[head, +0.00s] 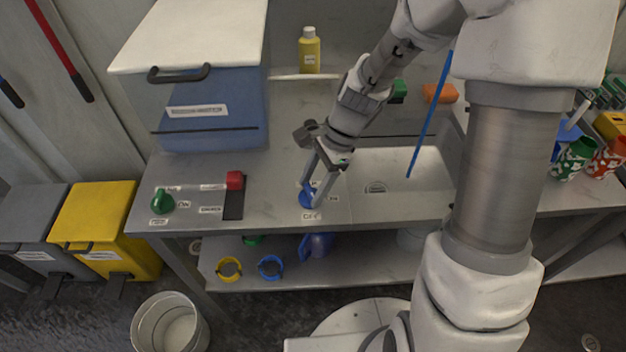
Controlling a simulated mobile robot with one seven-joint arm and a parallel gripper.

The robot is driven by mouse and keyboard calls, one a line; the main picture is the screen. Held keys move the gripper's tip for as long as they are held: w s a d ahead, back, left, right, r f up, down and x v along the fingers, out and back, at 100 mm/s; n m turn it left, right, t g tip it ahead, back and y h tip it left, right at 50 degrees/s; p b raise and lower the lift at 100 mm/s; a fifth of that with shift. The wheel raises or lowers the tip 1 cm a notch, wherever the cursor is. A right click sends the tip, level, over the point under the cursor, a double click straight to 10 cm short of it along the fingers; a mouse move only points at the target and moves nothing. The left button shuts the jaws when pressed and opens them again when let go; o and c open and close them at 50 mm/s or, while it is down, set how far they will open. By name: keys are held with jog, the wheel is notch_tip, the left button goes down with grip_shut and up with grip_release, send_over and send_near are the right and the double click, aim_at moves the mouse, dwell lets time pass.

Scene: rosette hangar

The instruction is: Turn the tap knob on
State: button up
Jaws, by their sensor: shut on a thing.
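A blue knob (306,197) sits on the grey counter, left of the sink, with small white labels around it, one in front reading "OFF". My gripper (315,193) reaches down onto the blue knob from above and is shut on it. The fingers hide part of the knob, so its exact angle is hard to tell. The sink basin (405,180) lies just to the right, with a thin blue rod (430,120) slanting above it. I cannot make out any water in the basin.
A green knob (162,201) and a red-handled lever (235,182) are on the counter to the left. A blue box with a white lid (190,35) stands behind them. A yellow bottle (309,50) stands at the back. Bins and a metal bucket (168,322) are on the floor.

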jog(key=n+g+p, duration=0.1)
jog(key=n, duration=0.2)
jog(key=n+g+h+p, duration=0.1)
jog(key=n, duration=0.2)
jog(key=shift+w+a+r+h+p, duration=0.1)
jog(key=shift+w+a+h+p, duration=0.1)
jog(key=shift+h+p, duration=0.1)
jog(key=n+h+p, duration=0.1)
jog(key=n, duration=0.3)
jog(key=shift+g, duration=0.4)
jog(key=shift+a+n+h, duration=0.1)
jog(key=shift+n+h, duration=0.7)
jog(key=shift+n, duration=1)
jog(key=o, duration=1.4)
jog(key=shift+c, duration=0.2)
jog(key=p+v, duration=0.1)
jog(key=v, duration=1.6)
jog(key=shift+w, duration=0.3)
